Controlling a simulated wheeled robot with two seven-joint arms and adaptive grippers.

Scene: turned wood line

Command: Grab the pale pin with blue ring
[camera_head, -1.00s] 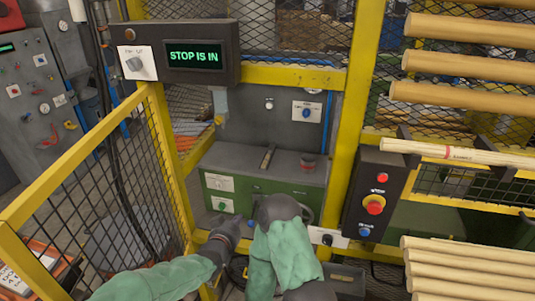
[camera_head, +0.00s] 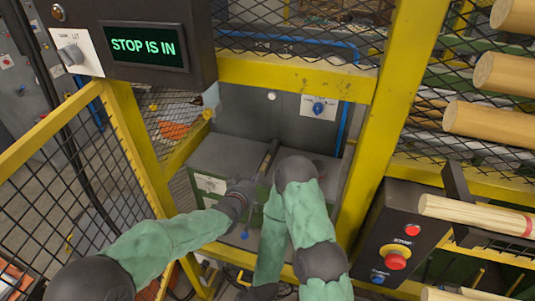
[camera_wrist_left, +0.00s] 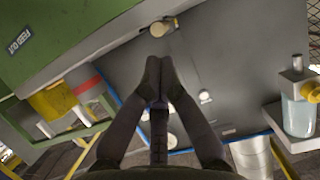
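My left gripper (camera_head: 254,180) is over the grey-topped green machine box, beside a dark bar (camera_head: 267,160) on its top. In the left wrist view its two dark fingers (camera_wrist_left: 159,62) come together at the tips, with nothing visible between them. A short pale tan cylinder (camera_wrist_left: 163,28) shows just beyond the tips, at the edge of the green panel, apart from them. I see no blue ring on it, so I cannot tell whether it is the pin. My right arm (camera_head: 305,215) is bent in the middle of the head view; its gripper is not discernible.
A yellow frame post (camera_head: 383,120) and a control box (camera_head: 392,240) with a red stop button stand to the right. Thick wooden rods (camera_head: 495,125) are racked there. A mesh fence (camera_head: 75,190) is on the left. A display (camera_head: 147,46) reads "STOP IS IN".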

